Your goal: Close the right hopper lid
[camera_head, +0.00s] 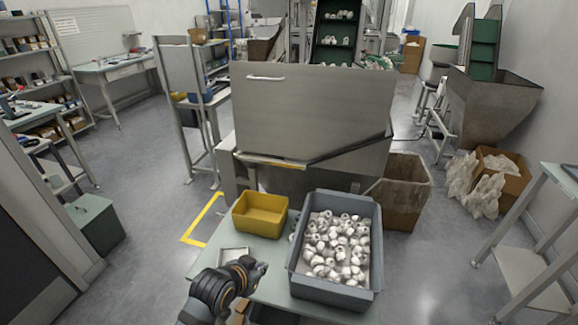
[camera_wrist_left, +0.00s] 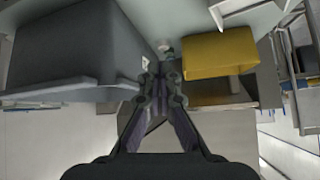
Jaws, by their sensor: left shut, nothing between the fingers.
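A grey metal hopper (camera_head: 345,160) stands behind the small table in the head view. Its large flat lid panel (camera_head: 312,110) stands raised and close to upright, with a pale bar handle (camera_head: 265,78) near its upper left corner. A yellow strip (camera_head: 270,161) runs along the hopper's front edge. My left gripper (camera_head: 262,268) is low over the table, in front of the hopper and well apart from the lid. In the left wrist view its fingers (camera_wrist_left: 160,88) are together with nothing between them. My right gripper is not in view.
A grey bin of white caps (camera_head: 335,245) and a yellow bin (camera_head: 260,212) stand on the table (camera_head: 272,290), near my left gripper. A cardboard box (camera_head: 400,190) stands right of the hopper. Another hopper (camera_head: 490,105) stands farther right.

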